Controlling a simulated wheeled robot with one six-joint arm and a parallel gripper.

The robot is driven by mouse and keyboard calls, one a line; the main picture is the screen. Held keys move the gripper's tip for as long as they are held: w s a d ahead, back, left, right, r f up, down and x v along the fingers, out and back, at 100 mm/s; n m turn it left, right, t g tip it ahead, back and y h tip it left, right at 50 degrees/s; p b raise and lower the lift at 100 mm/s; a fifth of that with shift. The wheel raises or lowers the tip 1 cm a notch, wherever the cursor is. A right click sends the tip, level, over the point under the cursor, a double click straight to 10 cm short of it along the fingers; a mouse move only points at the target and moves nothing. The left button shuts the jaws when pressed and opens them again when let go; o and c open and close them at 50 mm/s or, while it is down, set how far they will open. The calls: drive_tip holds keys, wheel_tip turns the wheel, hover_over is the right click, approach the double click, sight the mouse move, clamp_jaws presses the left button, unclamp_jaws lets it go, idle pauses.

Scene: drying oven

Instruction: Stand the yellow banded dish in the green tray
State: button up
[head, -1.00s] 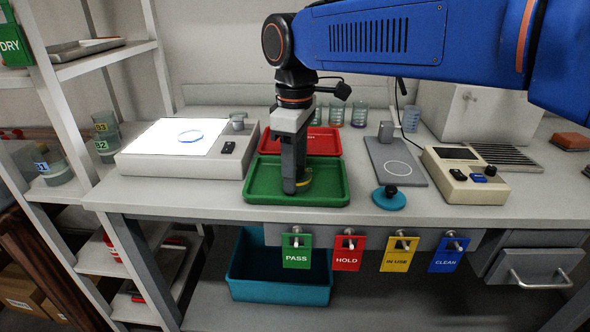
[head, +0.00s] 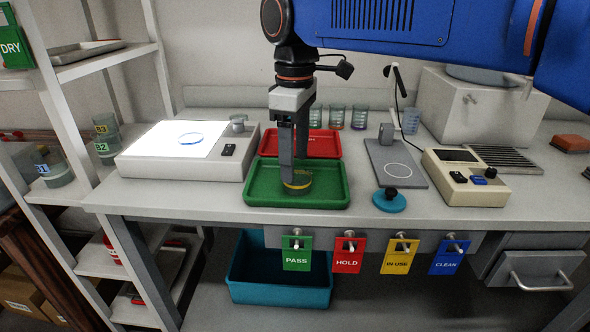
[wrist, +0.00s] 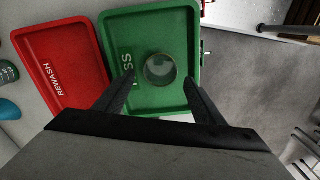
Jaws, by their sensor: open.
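The yellow banded dish (head: 297,185) stands in the green tray (head: 330,203), near the tray's middle. In the wrist view the dish (wrist: 160,70) shows from above as a round clear dish on the floor of the green tray (wrist: 186,20), beside the tray's lettering. My gripper (head: 295,168) is just above the dish in the head view. In the wrist view my gripper (wrist: 160,75) is open, with its fingers apart on both sides and a gap between them and the dish.
A red tray (head: 318,144) adjoins the green tray at the back. A lit panel (head: 165,137) stands to the left, a grey plate with a ring (head: 397,169) to the right. Several beakers (head: 337,117) stand behind. Tags hang along the bench front.

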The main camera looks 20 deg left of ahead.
wheel_tip(320, 180, up, 8)
idle(0.4)
drive_tip(key=shift+s, duration=0.1)
